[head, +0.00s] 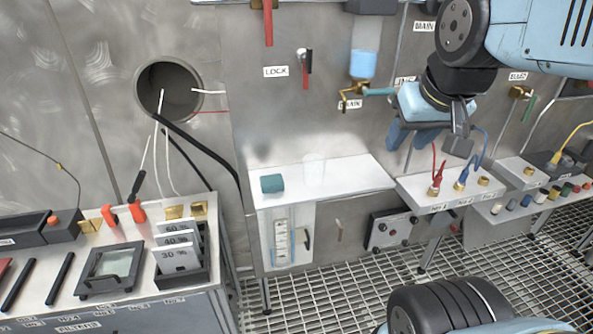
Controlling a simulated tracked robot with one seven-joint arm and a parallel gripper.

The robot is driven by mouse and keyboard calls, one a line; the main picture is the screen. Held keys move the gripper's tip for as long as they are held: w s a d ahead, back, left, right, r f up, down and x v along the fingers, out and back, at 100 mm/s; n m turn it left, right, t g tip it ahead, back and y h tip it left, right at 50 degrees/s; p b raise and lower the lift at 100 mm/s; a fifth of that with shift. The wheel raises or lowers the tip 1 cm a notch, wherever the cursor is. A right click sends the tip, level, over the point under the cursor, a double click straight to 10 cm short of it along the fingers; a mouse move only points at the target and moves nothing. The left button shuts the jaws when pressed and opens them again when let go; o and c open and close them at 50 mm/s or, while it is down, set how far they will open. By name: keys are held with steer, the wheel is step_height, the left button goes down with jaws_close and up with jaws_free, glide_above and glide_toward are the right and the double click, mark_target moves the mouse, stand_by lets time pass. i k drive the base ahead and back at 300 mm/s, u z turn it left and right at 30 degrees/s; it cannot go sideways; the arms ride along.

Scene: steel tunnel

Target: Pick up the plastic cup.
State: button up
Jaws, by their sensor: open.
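A clear, see-through plastic cup (314,169) stands upright on the white-topped shelf (352,181) in the middle of the head view. It is faint against the steel wall. My gripper (409,139) is open, with its blue fingers pointing down. In the picture it is to the right of the cup and higher, apart from it. Nothing shows between the fingers.
A drain tap (352,95) below a blue-filled container is on the wall above. A connector panel (448,189) stands right. A crowded bench (140,310) fills the left.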

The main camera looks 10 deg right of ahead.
mark_target(314, 171)
steer(key=z, duration=0.55)
steer(key=i, duration=0.15)
steer(key=u, duration=2.9)
steer(key=k, duration=0.75)
steer(key=z, duration=0.7)
steer(key=k, duration=0.5)
steer(key=u, duration=0.35)
steer(key=i, duration=0.45)
steer(key=z, duration=0.05)
